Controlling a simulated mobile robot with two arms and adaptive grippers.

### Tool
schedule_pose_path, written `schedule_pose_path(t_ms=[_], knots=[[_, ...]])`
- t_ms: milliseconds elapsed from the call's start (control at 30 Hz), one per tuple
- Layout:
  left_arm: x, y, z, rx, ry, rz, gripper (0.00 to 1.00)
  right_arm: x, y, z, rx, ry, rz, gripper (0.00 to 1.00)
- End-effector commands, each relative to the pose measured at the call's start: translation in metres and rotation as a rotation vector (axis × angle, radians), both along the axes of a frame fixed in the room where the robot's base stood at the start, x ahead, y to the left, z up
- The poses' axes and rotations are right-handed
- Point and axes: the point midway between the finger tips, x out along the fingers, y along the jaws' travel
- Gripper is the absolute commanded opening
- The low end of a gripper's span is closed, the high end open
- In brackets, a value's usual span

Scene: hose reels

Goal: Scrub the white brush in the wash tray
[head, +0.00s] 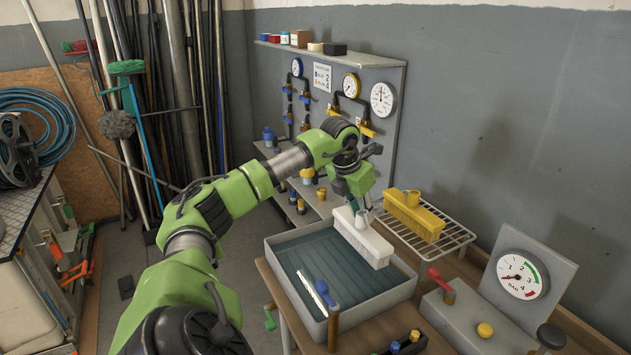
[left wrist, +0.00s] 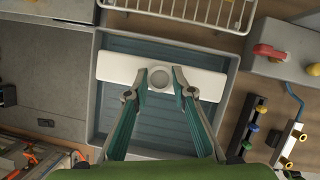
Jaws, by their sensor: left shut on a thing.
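My left gripper (head: 364,212) is shut on the round knob on top of the white brush (head: 362,240). The brush is level and lies over the grey wash tray (head: 270,255), near the tray's right side. The left wrist view shows the white brush (left wrist: 118,68) from above, with the fingertips (left wrist: 160,80) on both sides of its knob. The tray has a ridged, blue-green bottom. I cannot tell whether the bristles touch it. My right gripper is not in view.
A yellow brush (head: 413,214) sits on a wire rack (head: 450,236) right of the tray. A gauge panel (head: 522,275) and red lever (head: 441,278) stand at the right. A valve board (head: 335,95) stands behind.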

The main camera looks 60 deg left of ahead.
Motion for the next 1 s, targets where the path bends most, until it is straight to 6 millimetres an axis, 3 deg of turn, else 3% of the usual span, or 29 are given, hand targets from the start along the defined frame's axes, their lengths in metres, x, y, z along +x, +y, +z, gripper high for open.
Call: schedule_pose_path(t_ms=[333, 1000], knots=[[0.001, 0.0, 0.008, 0.001, -0.003, 0.0, 0.0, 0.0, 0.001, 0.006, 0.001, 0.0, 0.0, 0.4], [0.001, 0.0, 0.076, -0.001, -0.003, 0.001, 0.0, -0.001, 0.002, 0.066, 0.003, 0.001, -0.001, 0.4]])
